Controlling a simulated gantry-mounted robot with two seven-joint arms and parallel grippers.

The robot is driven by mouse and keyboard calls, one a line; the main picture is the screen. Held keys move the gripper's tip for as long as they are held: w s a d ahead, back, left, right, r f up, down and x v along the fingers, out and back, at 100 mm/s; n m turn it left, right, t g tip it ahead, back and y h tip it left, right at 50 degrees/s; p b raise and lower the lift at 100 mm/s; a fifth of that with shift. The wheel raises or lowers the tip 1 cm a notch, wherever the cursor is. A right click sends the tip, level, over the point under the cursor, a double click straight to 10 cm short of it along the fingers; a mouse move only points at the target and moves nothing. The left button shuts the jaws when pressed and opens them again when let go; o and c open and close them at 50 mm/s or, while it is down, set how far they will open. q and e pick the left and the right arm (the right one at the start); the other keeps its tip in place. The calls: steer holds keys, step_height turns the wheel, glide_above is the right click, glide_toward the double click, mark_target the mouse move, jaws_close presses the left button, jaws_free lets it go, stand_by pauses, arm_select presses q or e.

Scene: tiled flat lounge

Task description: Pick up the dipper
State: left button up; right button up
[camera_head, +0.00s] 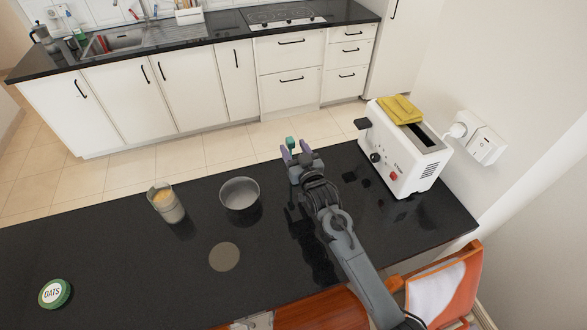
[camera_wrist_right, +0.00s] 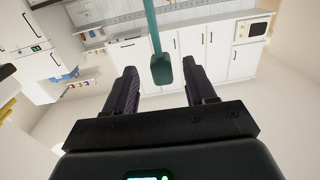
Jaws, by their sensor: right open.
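A teal, long-handled tool, which I take to be the dipper (camera_wrist_right: 161,68), shows in the right wrist view. Its thin shaft comes down from the top edge and its wider flat end lies between my right fingers in the picture. In the head view only a small green end of the dipper (camera_head: 290,143) shows at the fingertips; what supports it is hidden. My right gripper (camera_head: 299,150) is open, over the far edge of the black counter, with clear gaps on both sides of the dipper in the wrist view (camera_wrist_right: 159,88). My left gripper is out of view.
On the black counter (camera_head: 120,250) stand a grey metal bowl (camera_head: 240,194), a glass jar (camera_head: 166,204) with beige contents, a flat brown disc (camera_head: 224,257) and a green OATS lid (camera_head: 54,293). A white toaster (camera_head: 402,150) with a yellow cloth (camera_head: 401,110) stands to the right.

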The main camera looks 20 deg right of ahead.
mark_target(288, 139)
steer(key=shift+w+a+b, duration=0.15)
steer(key=shift+w+b, duration=0.15)
steer(key=shift+w, duration=2.2)
jaws_close()
